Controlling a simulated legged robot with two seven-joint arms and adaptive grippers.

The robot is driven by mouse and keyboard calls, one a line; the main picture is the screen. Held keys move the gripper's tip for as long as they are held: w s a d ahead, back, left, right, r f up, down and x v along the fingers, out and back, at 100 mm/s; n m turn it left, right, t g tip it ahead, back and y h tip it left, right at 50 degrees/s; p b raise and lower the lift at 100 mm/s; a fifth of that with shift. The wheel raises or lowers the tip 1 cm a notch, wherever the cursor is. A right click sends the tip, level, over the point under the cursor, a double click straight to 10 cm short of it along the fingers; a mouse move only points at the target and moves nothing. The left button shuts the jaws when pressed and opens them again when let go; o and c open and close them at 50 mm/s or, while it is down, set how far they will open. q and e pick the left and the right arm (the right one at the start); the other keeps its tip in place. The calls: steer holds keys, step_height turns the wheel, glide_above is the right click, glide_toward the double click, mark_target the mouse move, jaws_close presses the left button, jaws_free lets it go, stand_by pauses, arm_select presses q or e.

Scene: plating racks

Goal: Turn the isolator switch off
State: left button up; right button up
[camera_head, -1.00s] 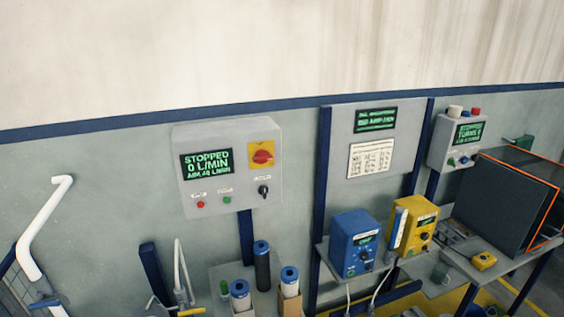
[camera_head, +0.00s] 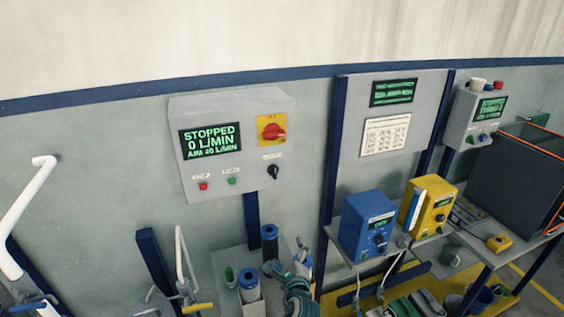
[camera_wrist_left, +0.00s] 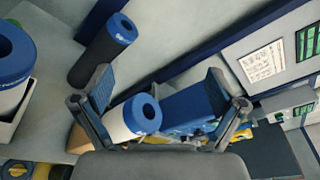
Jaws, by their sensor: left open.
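The isolator switch (camera_head: 273,131) is a red rotary handle on a yellow plate, at the upper right of the grey control box's face (camera_head: 240,103) in the head view. Its handle lies about level. The box's display (camera_head: 210,140) reads "STOPPED 0 L/MIN". My left gripper (camera_head: 293,257) is low in the head view, below the box and apart from the switch. The left wrist view shows its two fingers spread (camera_wrist_left: 160,88), with a white and blue cartridge beyond them (camera_wrist_left: 137,116). The switch is not in the wrist view. My right gripper is not in view.
A black selector knob (camera_head: 274,172), red button (camera_head: 203,187) and green button (camera_head: 232,181) sit below the switch. Blue-topped cartridges (camera_head: 248,280) stand beneath the box. A blue unit (camera_head: 367,225) and yellow unit (camera_head: 431,208) stand to the right. The wall before the box is clear.

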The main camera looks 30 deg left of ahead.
arm_select(q)
step_height(320, 180, up, 10)
steer(key=w+m+t+y, duration=0.1)
steer(key=w+m+y, duration=0.1)
steer(key=m+y, duration=0.5)
glide_toward(274, 137)
steer(key=p+x, duration=0.1)
steer(key=x, duration=0.3)
steer(key=p+x, duration=0.1)
steer(key=x, duration=0.3)
steer(key=shift+w+a+f, duration=0.1)
steer(key=shift+w+a, duration=0.15)
steer(key=shift+w, duration=0.05)
steer(key=shift+w+a+r+t, duration=0.2)
steer(key=shift+w+r+t, duration=0.1)
steer(key=shift+w, duration=0.15)
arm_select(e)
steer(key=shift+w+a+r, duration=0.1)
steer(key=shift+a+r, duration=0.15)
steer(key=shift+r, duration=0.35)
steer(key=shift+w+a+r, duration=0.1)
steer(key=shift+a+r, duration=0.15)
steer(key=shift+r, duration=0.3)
arm_select(q)
steer(key=shift+a, duration=0.1)
steer(key=c, duration=1.1)
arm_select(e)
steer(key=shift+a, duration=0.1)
